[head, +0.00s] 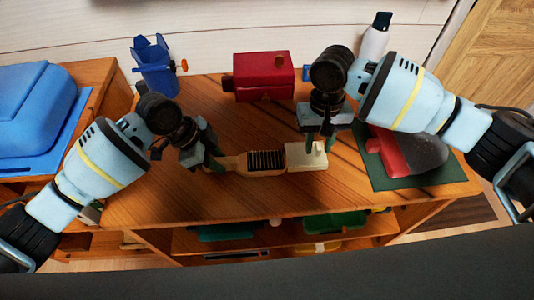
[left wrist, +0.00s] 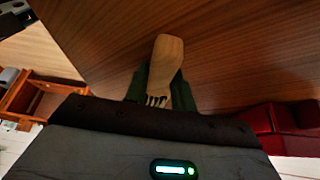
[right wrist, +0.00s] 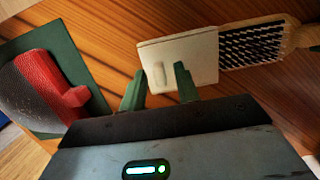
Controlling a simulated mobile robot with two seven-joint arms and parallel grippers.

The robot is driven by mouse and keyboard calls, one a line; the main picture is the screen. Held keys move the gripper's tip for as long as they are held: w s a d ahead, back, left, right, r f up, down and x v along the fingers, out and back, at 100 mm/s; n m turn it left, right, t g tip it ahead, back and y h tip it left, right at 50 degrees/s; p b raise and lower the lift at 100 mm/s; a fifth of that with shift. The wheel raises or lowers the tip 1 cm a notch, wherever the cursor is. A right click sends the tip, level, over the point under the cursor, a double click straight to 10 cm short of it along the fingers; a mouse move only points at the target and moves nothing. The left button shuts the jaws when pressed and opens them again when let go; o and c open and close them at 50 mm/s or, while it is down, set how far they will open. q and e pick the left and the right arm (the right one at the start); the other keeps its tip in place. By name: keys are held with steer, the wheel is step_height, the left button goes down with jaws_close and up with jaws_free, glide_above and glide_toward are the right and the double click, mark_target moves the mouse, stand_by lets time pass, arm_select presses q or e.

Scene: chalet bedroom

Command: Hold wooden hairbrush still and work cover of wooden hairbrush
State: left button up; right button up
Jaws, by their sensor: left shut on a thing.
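The wooden hairbrush (head: 229,164) lies across the table with its dark bristles (head: 266,160) facing up. My left gripper (head: 214,161) is shut on its handle; the handle's end (left wrist: 168,55) shows between the fingers in the left wrist view. The cream cover (head: 297,160) is at the brush's right end, against the bristled part, with a small knob (right wrist: 160,74) on top. How far it overlaps the brush is hidden. My right gripper (head: 318,143) is open above the cover, its fingertips apart on either side of the knob, with visible gaps in the right wrist view (right wrist: 160,85).
A red box (head: 263,78) and a blue container (head: 155,67) stand at the back of the table. A red and grey object (head: 421,148) lies on a green mat (head: 378,178) at right, close to my right arm. The table's front centre is clear.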

steer(key=shift+w+r, duration=0.25)
steer(key=shift+r, duration=1.25)
steer(key=shift+w+r, duration=0.2)
steer(key=shift+r, duration=1.25)
arm_select(q)
steer(key=o, duration=1)
steer(key=v, duration=1.2)
